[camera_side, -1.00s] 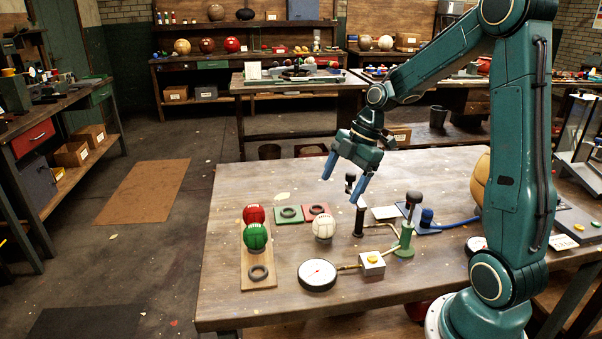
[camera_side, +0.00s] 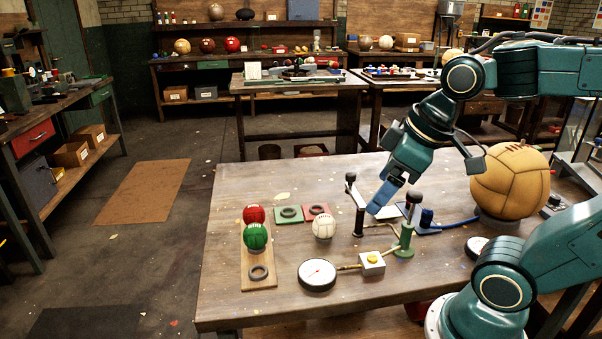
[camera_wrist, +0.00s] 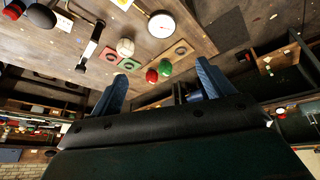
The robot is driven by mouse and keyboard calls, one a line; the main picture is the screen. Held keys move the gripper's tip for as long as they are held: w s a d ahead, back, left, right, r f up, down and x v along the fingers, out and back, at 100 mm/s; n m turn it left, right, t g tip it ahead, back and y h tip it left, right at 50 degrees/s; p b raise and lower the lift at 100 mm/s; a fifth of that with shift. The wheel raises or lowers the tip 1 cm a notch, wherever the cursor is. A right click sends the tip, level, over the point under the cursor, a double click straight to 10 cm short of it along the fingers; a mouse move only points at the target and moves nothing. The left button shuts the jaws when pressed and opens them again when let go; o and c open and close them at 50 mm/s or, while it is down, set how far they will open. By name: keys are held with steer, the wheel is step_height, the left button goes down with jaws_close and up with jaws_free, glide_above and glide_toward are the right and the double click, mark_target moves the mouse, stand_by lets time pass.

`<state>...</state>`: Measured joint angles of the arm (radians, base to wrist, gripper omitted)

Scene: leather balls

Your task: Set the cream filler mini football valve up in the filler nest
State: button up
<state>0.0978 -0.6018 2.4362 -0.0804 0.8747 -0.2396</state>
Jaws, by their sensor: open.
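The cream mini football (camera_side: 323,227) rests on the bench, in front of a red pad (camera_side: 317,211) and right of the red and green balls. It also shows in the wrist view (camera_wrist: 126,47). I cannot see which way its valve points. My gripper (camera_side: 380,203) is open and empty, above the bench to the right of the cream ball, near the black-topped post. In the wrist view its blue fingers (camera_wrist: 160,78) stand wide apart with nothing between them. A wooden board (camera_side: 246,276) has an empty dark ring (camera_side: 259,273) at its front; I cannot tell which ring is the filler nest.
A red ball (camera_side: 254,214) and a green ball (camera_side: 256,237) sit on the board. A gauge (camera_side: 317,274), a yellow-buttoned box (camera_side: 371,263), a green stand (camera_side: 405,242) and a black post (camera_side: 357,210) stand nearby. A large tan ball (camera_side: 510,181) is at right.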

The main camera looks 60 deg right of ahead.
steer(key=s, duration=0.1)
steer(key=s+m, duration=0.2)
steer(key=shift+s+a+t, duration=0.1)
steer(key=shift+a+t, duration=0.15)
steer(key=shift+t, duration=0.05)
